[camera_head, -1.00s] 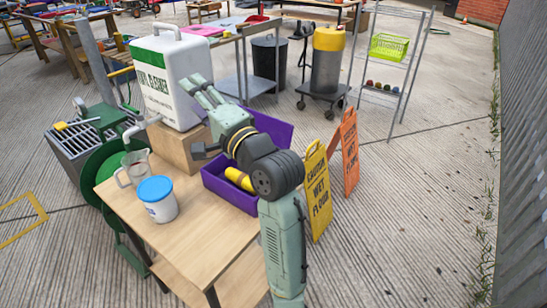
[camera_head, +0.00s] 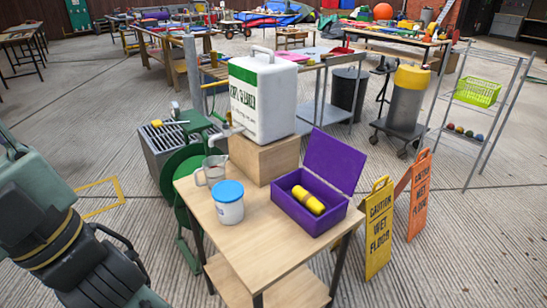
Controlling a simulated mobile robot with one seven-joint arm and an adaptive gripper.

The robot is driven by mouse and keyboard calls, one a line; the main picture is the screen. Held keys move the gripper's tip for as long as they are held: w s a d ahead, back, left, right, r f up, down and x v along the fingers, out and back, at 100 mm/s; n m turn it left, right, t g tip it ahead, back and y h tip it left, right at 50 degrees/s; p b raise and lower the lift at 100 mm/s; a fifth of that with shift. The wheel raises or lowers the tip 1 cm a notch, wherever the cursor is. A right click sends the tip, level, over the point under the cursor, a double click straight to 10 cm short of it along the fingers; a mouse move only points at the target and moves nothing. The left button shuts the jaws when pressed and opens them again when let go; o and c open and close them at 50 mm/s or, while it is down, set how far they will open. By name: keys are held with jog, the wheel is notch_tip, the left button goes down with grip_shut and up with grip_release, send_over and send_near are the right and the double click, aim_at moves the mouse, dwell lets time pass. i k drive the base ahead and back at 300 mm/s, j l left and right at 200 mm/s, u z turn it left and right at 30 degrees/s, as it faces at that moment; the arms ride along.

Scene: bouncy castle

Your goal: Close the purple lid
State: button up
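The purple lid (camera_head: 334,161) stands raised at the back of the purple box (camera_head: 311,224), tilted slightly backward, so the box is open. The box sits on the right part of the small wooden table (camera_head: 247,247). A yellow object (camera_head: 308,200) with a dark band lies inside the box. My arm fills the lower left of the head view, far to the left of the box and apart from it. The end of my gripper is not clearly visible, being out of frame or hidden.
A white tub with a blue lid (camera_head: 228,201) and a clear jug (camera_head: 212,171) stand left of the box. A large white cleaner container (camera_head: 262,96) rests on a wooden block (camera_head: 265,158) behind. Yellow (camera_head: 378,228) and orange (camera_head: 419,194) wet-floor signs stand to the right.

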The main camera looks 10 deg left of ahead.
aim_at(338, 163)
jog(key=i+l+u, duration=0.1)
jog(key=u, duration=0.35)
jog(key=i+l+u, duration=0.1)
jog(key=u, duration=0.4)
jog(key=l+u, duration=0.25)
jog(key=u, duration=0.2)
jog(key=l+u, duration=0.4)
jog(key=l, duration=0.15)
jog(key=l+u, duration=0.4)
jog(key=l, duration=0.15)
jog(key=k+l+u, duration=0.15)
jog(key=l, duration=0.25)
jog(key=l+u, duration=0.15)
jog(key=l, duration=0.25)
jog(key=k+l+u, duration=0.1)
jog(key=l, duration=0.25)
jog(key=k+l, duration=0.15)
jog(key=l, duration=0.25)
jog(key=k+l, duration=0.1)
jog(key=l, duration=0.25)
jog(key=k+l, duration=0.15)
jog(key=l, duration=0.25)
jog(key=k+l, duration=0.15)
jog(key=l, duration=0.25)
jog(key=k+l+u, duration=0.1)
jog(key=l, duration=0.3)
